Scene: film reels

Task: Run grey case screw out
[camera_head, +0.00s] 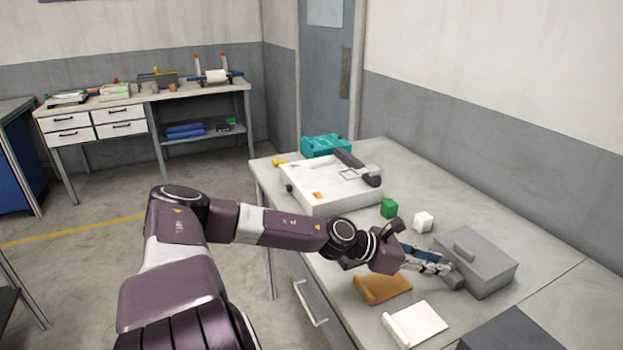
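The grey case (487,265) sits on the right part of the worktop, with a raised grey handle-like piece on its lid (463,250). A small grey piece (454,282) sticks out low at its left side; I cannot tell whether it is the screw. My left gripper (447,267) reaches in from the left, with its fingertips at the case's left side, next to that piece. Its fingers look close together, but whether they are shut on anything is too small to tell. My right gripper is not in view.
On the worktop (550,266) lie a brown piece (382,289) and a white piece (416,324) in front of my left gripper. Farther back are a white machine (325,188) and a teal case (326,146).

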